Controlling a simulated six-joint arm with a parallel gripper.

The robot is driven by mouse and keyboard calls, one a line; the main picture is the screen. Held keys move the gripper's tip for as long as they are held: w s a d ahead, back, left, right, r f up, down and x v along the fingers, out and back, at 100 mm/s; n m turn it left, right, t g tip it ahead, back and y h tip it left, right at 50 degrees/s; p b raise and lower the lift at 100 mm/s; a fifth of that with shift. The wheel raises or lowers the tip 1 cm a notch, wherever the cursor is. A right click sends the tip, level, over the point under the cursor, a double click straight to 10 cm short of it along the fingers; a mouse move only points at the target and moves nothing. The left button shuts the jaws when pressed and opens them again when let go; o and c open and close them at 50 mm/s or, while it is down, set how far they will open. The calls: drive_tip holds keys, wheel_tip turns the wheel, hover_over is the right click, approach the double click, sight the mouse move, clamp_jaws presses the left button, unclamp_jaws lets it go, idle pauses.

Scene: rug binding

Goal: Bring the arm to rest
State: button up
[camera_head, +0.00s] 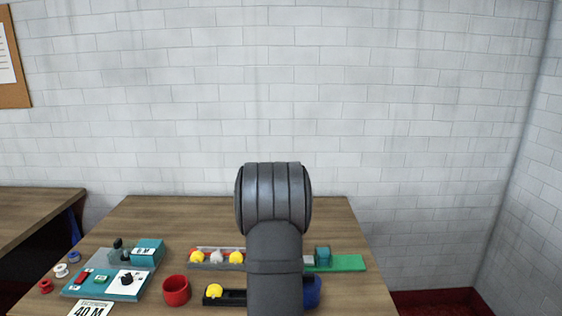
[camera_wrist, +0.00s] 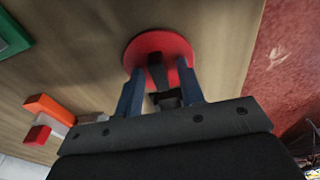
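My gripper (camera_wrist: 160,80) shows in the wrist view as two blue fingers standing apart, with gaps beside the dark piece between them. A round red disc (camera_wrist: 174,41) lies beyond the fingertips on the wooden surface. The dark piece (camera_wrist: 157,72) shows in front of the disc; I cannot tell whether it stands on the disc. No finger clearly touches it. In the head view, my arm rises in the foreground and covers part of the table; my fingers do not show there.
On the wooden table (camera_head: 200,217) are a teal tray (camera_head: 112,291), a red cup (camera_head: 176,291), a grey rack (camera_head: 217,266) with coloured pieces, a black holder (camera_head: 233,298), a green strip (camera_head: 345,263) and a partly hidden blue container (camera_head: 313,292). The table's back is clear.

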drive_tip(key=shift+r, duration=1.95)
